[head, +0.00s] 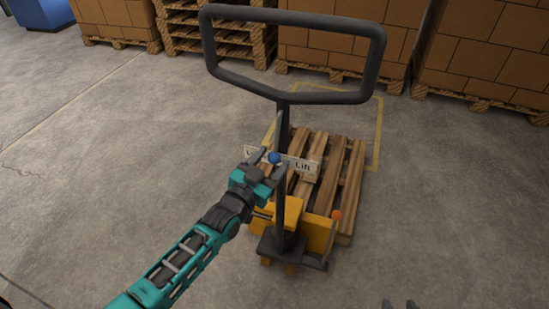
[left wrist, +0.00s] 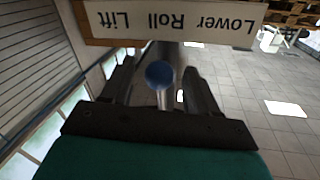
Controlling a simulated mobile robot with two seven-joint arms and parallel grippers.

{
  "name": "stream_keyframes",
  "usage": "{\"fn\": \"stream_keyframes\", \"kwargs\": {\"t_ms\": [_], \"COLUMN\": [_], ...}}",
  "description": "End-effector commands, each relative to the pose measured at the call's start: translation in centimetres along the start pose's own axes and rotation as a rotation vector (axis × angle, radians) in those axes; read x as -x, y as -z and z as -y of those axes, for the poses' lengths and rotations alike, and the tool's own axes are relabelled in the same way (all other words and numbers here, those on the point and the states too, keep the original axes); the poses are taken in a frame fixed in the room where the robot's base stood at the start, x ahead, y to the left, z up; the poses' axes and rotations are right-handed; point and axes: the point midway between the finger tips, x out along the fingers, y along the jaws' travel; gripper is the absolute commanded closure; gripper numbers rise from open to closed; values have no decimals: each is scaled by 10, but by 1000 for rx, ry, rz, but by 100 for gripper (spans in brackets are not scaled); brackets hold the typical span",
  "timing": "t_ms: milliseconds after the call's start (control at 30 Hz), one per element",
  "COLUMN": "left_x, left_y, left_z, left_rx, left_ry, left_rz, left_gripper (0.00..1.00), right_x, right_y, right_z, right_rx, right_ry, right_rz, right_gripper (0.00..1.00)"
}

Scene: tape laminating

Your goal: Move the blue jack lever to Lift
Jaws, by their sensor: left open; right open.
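In the left wrist view the blue knob (left wrist: 159,75) sits on a pale stem, by the word Roll on the upside-down Lower Roll Lift sign (left wrist: 172,20). My left gripper (head: 269,163) is open, with its fingers on either side of the knob. The wrist view shows a gap between the knob and each finger (left wrist: 160,88). My right gripper (head: 399,304) shows only its fingertips at the bottom edge, open and apart from the jack.
The jack's dark handle loop (head: 292,18) rises above the sign on a post. An orange knob (head: 336,214) stands at the jack's right side. A wooden pallet (head: 346,165) lies behind. Boxes on pallets (head: 330,52) line the back. The floor to the left is clear.

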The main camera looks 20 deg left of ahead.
Motion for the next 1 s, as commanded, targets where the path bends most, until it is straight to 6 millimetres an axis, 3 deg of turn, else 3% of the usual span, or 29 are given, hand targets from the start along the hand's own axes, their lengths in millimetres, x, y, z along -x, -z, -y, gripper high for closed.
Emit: {"fn": "stream_keyframes", "kwargs": {"t_ms": [200, 500, 1000], "left_x": [-17, -18, -18], "left_y": [0, 0, 0], "left_z": [-1, -1, 0], "left_rx": [0, 0, 0], "left_ry": [-1, -1, -1], "left_rz": [1, 1, 1], "left_gripper": [41, 41, 88], "right_x": [-1, -1, -1], "right_y": [-2, -1, -1], "right_z": [0, 0, -1], "right_rx": [0, 0, 3], "right_ry": [0, -1, -2], "right_rz": [0, 0, -2], "right_gripper": [57, 57, 57]}}
